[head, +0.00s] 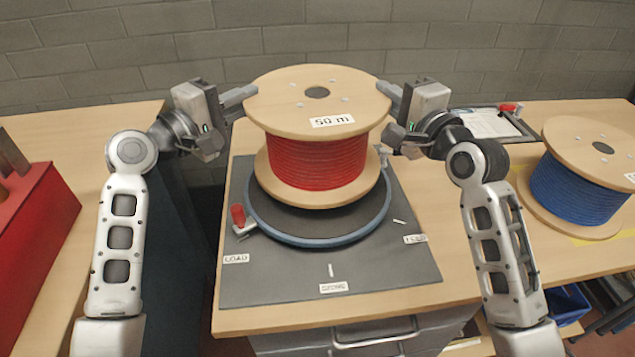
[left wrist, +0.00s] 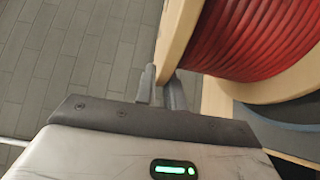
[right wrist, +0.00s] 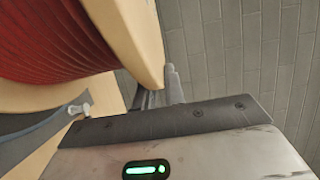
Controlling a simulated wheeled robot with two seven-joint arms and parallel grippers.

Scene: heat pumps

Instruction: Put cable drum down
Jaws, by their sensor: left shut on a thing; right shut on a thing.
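The cable drum (head: 317,160) has pale wooden flanges and red cable, with a "50 m" label on its top flange. It is upright above the round turntable (head: 262,217), which has a dark top and a blue rim; whether its lower flange touches the turntable I cannot tell. My left gripper (head: 245,96) is shut on the left edge of the top flange; the flange also shows between its fingers in the left wrist view (left wrist: 160,85). My right gripper (head: 388,92) is shut on the right edge of the top flange, seen too in the right wrist view (right wrist: 160,85).
A grey mat (head: 280,280) with "LOAD" and other labels lies under the turntable. A red-handled clamp (head: 239,217) is at its left. A blue cable drum (head: 580,185) and a clipboard (head: 487,123) are on the right bench. A red box (head: 35,225) stands at left.

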